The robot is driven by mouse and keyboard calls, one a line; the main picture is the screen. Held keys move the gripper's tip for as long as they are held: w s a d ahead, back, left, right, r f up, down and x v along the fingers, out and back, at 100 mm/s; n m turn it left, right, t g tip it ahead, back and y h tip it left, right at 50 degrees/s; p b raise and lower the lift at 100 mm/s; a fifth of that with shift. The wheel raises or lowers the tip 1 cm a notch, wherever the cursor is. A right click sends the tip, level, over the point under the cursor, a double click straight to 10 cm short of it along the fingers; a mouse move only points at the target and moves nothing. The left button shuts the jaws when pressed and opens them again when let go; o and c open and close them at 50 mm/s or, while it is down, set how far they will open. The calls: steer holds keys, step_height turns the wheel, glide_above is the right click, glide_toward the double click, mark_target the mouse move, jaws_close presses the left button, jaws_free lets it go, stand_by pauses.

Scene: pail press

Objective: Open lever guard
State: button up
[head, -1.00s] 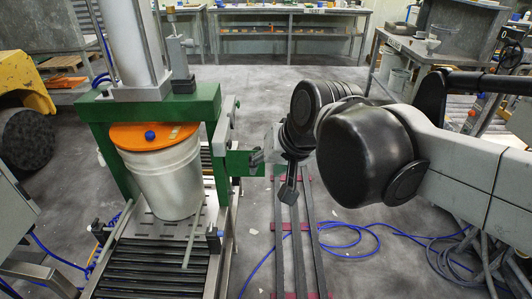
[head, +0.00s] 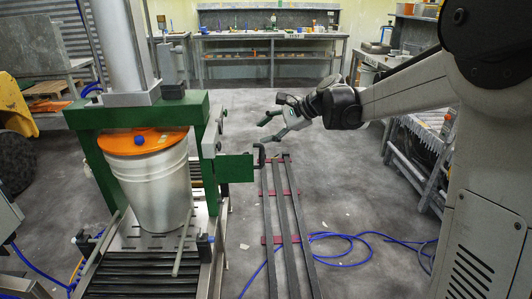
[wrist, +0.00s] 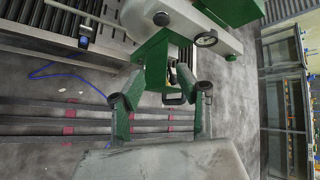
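The green lever guard (head: 235,168) sits on the right side of the green press frame, with a black bar handle (head: 259,155) at its right edge. In the wrist view the guard (wrist: 155,55) is ahead of my gripper, and its black handle (wrist: 175,99) appears between the fingers. My gripper (head: 265,129) is open and empty, above and right of the handle in the head view, apart from it. Its two spread fingers also show in the wrist view (wrist: 163,94). The lever itself I cannot make out clearly.
A white pail (head: 163,190) with an orange lid (head: 140,142) stands under the press on a roller conveyor (head: 135,272). Dark floor rails (head: 283,235) and a blue cable (head: 350,240) lie to the right. A workbench (head: 268,40) stands at the back. Floor around the gripper is open.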

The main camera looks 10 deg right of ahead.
steer(key=w+d+f+m+t+y+b, duration=0.1)
steer(key=w+d+f+m+y+b, duration=0.3)
steer(key=w+f, duration=0.8)
steer(key=m+y+b, duration=0.2)
steer(key=m+y, duration=0.2)
steer(key=m, duration=0.1)
glide_toward(263, 166)
step_height(263, 166, up, 4)
steer(key=w+a, duration=0.1)
steer(key=a, duration=0.1)
steer(key=shift+t, duration=0.4)
steer(key=x, duration=0.8)
steer(key=shift+w+p, duration=0.25)
steer(key=shift+p, duration=0.1)
steer(key=shift+s+d, duration=0.1)
steer(key=shift+d, duration=0.05)
jaws_close()
